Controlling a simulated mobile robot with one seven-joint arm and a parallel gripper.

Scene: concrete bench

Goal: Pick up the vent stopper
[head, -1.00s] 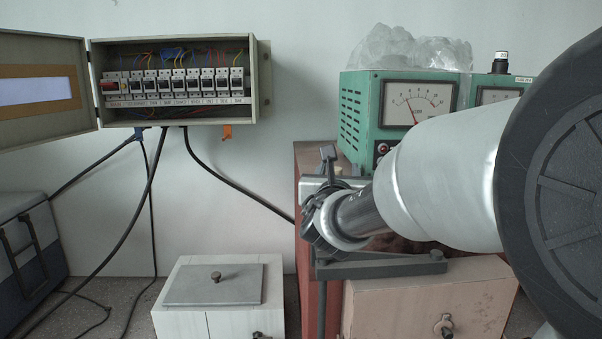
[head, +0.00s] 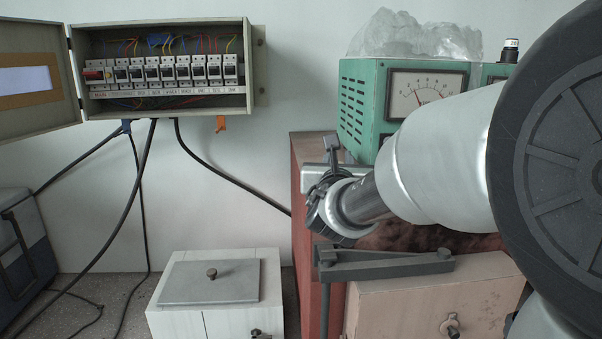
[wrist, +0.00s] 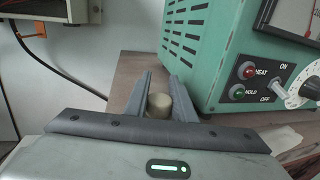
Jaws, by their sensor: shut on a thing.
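My gripper (wrist: 161,76) is shut on a short, pale beige cylinder, which I take as the vent stopper (wrist: 159,106). In the wrist view the cylinder sits between the two dark grey fingers, near their base. In the head view my gripper (head: 331,158) is above the reddish-brown cabinet, left of the green meter unit. I cannot make out the stopper there; my gripper and arm hide it.
The green meter unit (head: 358,105) stands close to the right of my gripper. A white box (head: 225,322) with a grey lid is at the lower left. An open breaker box (head: 165,67) hangs on the wall.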

